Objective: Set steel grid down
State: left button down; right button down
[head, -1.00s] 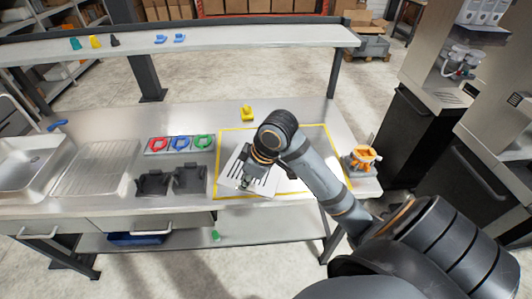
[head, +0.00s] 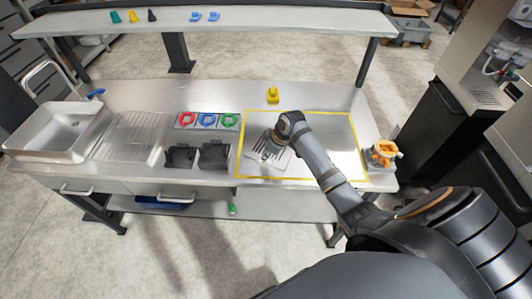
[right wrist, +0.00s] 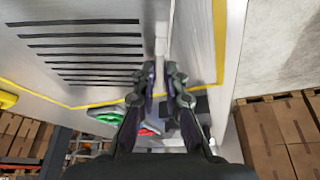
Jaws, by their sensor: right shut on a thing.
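The steel grid (head: 282,161) is a light plate with dark parallel slots. In the head view it is at the left part of the yellow-outlined area (head: 340,178) on the steel counter. In the right wrist view the grid (right wrist: 85,50) spreads to the left of the fingers. My right gripper (head: 267,155) is over the grid, and in the right wrist view its fingers (right wrist: 161,78) are closed on a thin upright part of it. I cannot tell whether the grid touches the counter. My left gripper is not in view.
A yellow object (head: 272,96) stands behind the outlined area. Red, blue and green rings (head: 208,120) and two dark holders (head: 213,156) are to its left. An orange-and-white item (head: 381,155) is at the right end.

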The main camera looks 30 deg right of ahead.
jog(key=shift+f, duration=0.1)
jog(key=shift+f, duration=0.1)
jog(key=c, duration=1.4)
grip_release()
jog(key=b+v, duration=0.1)
jog(key=v, duration=1.1)
jog(key=shift+b, duration=0.35)
